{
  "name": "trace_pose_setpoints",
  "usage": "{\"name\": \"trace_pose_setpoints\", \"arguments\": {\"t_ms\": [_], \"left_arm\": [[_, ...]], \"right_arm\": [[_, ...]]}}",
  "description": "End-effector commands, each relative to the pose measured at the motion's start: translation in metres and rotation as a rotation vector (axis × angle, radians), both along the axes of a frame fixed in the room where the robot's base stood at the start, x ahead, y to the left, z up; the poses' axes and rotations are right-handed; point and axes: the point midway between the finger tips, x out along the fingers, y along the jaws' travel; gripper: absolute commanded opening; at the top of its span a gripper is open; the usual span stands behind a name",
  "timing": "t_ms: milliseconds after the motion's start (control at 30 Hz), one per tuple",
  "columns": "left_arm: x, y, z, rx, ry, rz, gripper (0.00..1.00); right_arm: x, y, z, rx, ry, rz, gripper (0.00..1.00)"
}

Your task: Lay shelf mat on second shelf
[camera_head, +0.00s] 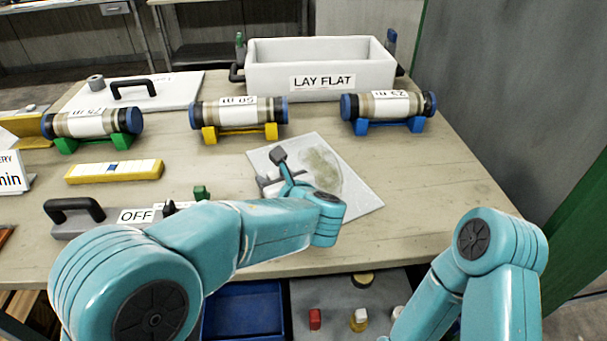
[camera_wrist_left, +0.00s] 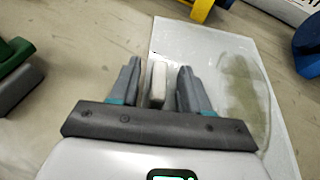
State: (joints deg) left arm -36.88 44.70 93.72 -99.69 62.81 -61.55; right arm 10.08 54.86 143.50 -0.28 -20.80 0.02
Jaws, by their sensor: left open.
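A flat pale sheet with a greenish-brown stain (camera_head: 350,188) lies on the table; I cannot tell whether it is the shelf mat. My left gripper (camera_head: 272,172) is above the sheet's left part, partly hidden by its own arm. In the left wrist view the left gripper (camera_wrist_left: 158,88) is open, with a narrow pale piece between its fingers; I cannot tell whether they touch it. The sheet also shows there (camera_wrist_left: 215,50). A grey surface (camera_head: 340,288) below the table holds several small items; whether it is the second shelf is unclear. My right arm shows, but its gripper does not.
Core tubes rest on green (camera_head: 98,141), yellow (camera_head: 240,133) and blue (camera_head: 390,126) cradles. A white "LAY FLAT" tray (camera_head: 320,68) stands behind. A yellow bar (camera_head: 115,171) and an "OFF" block (camera_head: 95,222) lie left. A blue bin (camera_head: 243,312) is below. The table's right part is clear.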

Motion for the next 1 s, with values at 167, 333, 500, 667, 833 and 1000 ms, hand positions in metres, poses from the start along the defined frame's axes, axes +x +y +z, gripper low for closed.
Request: {"name": "trace_pose_setpoints", "arguments": {"t_ms": [167, 333, 500, 667, 833, 1000], "left_arm": [[0.0, 0.0, -0.002, 0.001, 0.0, -0.001, 0.47], [-0.001, 0.0, -0.002, 0.0, 0.0, -0.001, 0.34], [-0.002, 0.0, -0.002, 0.0, 0.0, -0.001, 0.0], [-0.002, 0.0, -0.001, -0.001, -0.001, -0.001, 0.0], [-0.001, 0.0, 0.01, -0.003, -0.004, 0.0, 0.0], [0.0, 0.0, 0.048, -0.004, -0.007, -0.001, 0.0]], "right_arm": [[0.0, 0.0, -0.001, 0.0, 0.0, 0.0, 0.47], [0.0, 0.0, -0.001, 0.0, 0.0, 0.0, 0.47], [0.0, 0.0, -0.001, 0.0, 0.0, 0.0, 0.47], [0.0, 0.0, -0.001, 0.0, 0.0, 0.0, 0.47], [0.0, 0.0, 0.002, 0.0, 0.0, 0.0, 0.47], [0.0, 0.0, 0.012, 0.0, 0.0, 0.0, 0.47]]}}
